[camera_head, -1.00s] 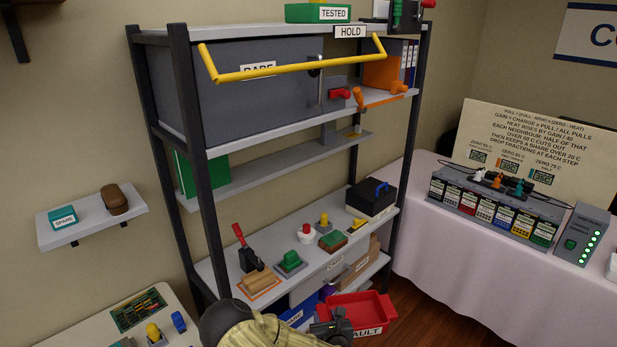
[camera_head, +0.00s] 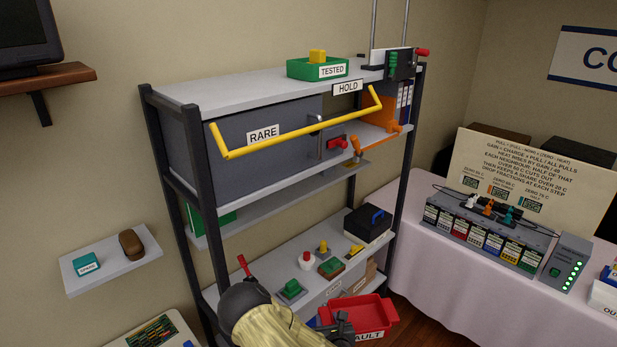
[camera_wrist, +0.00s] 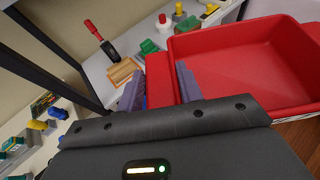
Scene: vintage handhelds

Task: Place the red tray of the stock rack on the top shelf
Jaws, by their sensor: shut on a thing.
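The red tray (camera_head: 357,315), labelled "FAULT" in part, is in front of the rack's lower part. My gripper (camera_head: 338,326) is at its left end. In the wrist view my gripper (camera_wrist: 160,88) is shut on the red tab at the end of the tray (camera_wrist: 240,62), one finger on each side. The tray looks empty and about level. My arm hides part of its left side in the head view. The rack's top shelf (camera_head: 225,92) is well above the tray. A green "TESTED" tray (camera_head: 332,72) with a yellow block stands on it.
A yellow bar (camera_head: 300,132) juts out in front of the rack below the top shelf, with a "HOLD" sign above. A black device (camera_head: 400,65) stands at the shelf's right end. The top shelf's left part is bare. A cloth-covered table (camera_head: 450,290) stands at the right.

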